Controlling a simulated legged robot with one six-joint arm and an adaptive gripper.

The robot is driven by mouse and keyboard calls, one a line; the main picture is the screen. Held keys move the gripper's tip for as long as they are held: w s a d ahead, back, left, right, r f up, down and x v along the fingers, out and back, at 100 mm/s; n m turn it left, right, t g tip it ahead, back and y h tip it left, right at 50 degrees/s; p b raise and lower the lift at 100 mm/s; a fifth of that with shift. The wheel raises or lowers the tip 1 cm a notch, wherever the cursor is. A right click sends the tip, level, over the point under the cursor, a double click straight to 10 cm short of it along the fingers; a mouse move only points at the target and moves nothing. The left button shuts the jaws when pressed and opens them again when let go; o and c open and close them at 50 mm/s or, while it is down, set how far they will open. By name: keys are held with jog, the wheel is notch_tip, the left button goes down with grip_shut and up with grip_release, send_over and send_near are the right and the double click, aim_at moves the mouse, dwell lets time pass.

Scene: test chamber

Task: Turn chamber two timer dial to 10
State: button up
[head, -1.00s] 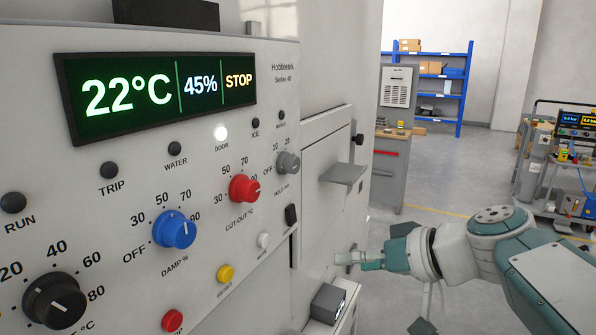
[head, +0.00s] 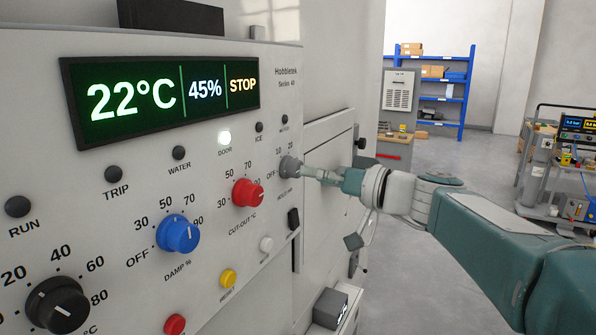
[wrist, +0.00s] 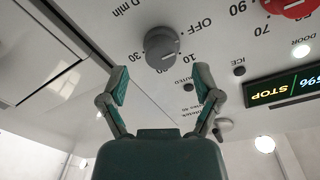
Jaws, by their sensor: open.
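The timer dial (head: 289,166) is a small grey knob marked HOLD min at the panel's upper right, with OFF, 10 and 20 printed around it. It also shows upside down in the wrist view (wrist: 162,47). The fingertips look just short of the knob.
The panel also holds a red cut-out knob (head: 248,193), a blue damp knob (head: 178,234) and a black knob (head: 57,305). The display (head: 160,101) reads 22°C, 45% and STOP; the DOOR lamp (head: 224,138) is lit. Open floor lies to the right, before blue shelves (head: 440,90).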

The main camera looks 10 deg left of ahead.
aim_at(298, 171)
jog(key=shift+x, duration=1.95)
jog(key=shift+s, duration=0.1)
jog(key=c, duration=1.1)
jog(key=shift+d, duration=0.2)
grip_shut()
